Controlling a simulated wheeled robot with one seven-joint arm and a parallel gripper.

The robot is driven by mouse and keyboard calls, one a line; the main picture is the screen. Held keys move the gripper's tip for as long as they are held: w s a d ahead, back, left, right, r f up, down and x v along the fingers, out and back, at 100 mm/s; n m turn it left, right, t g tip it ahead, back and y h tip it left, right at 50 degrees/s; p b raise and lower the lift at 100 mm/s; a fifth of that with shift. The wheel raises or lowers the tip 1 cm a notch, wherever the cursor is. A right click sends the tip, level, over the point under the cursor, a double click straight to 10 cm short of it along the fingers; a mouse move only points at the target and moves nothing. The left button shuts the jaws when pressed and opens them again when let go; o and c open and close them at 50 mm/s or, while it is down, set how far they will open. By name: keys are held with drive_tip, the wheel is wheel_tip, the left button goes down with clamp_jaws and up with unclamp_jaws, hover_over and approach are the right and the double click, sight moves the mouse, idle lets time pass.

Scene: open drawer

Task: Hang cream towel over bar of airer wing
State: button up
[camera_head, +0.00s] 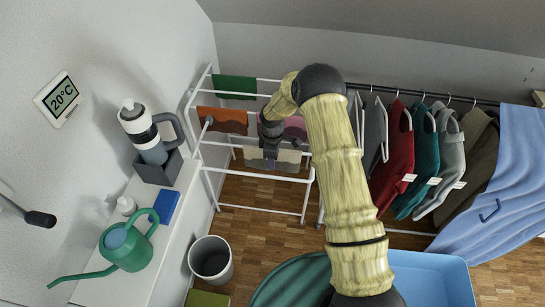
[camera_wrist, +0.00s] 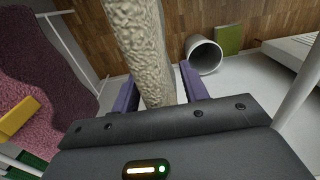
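The cream towel (camera_head: 287,161) hangs spread below my gripper (camera_head: 270,147) at the white airer (camera_head: 204,160). In the wrist view the towel (camera_wrist: 147,50) shows as a knobbly cream strip running between the two purple fingers of my gripper (camera_wrist: 160,92) and nearly filling the gap. My gripper looks shut on it. The towel lies close to the airer's bars; whether it touches one is hidden. A green towel (camera_head: 234,87), a rust-brown towel (camera_head: 222,120) and a purple towel (camera_head: 296,127) hang on the airer's bars.
Clothes hang on a rail at the right, including a red garment (camera_head: 394,160). A grey bin (camera_head: 211,262) stands on the wooden floor. A white ledge at the left bears a green watering can (camera_head: 126,247) and a blue box (camera_head: 166,207). A blue tub (camera_head: 435,280) is at front right.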

drive_tip(key=shift+r, duration=0.1)
wheel_tip(320, 180, up, 17)
drive_tip(key=b, duration=0.2)
drive_tip(key=shift+r, duration=0.15)
idle(0.3)
idle(0.4)
drive_tip(key=s+d+r+m+t, duration=0.1)
drive_tip(key=s+d+m, duration=0.3)
drive_tip(key=s, duration=0.4)
drive_tip(key=s+d+r+m, duration=0.2)
drive_tip(key=s+d+m, duration=0.2)
drive_tip(key=s, duration=0.5)
drive_tip(key=s+d+r+m+t, duration=0.1)
drive_tip(key=s+d+m, duration=0.3)
drive_tip(key=s+m, duration=0.3)
drive_tip(key=shift+s+r+m+t, duration=0.3)
drive_tip(key=shift+s+r+m, duration=0.1)
drive_tip(key=shift+s, duration=0.65)
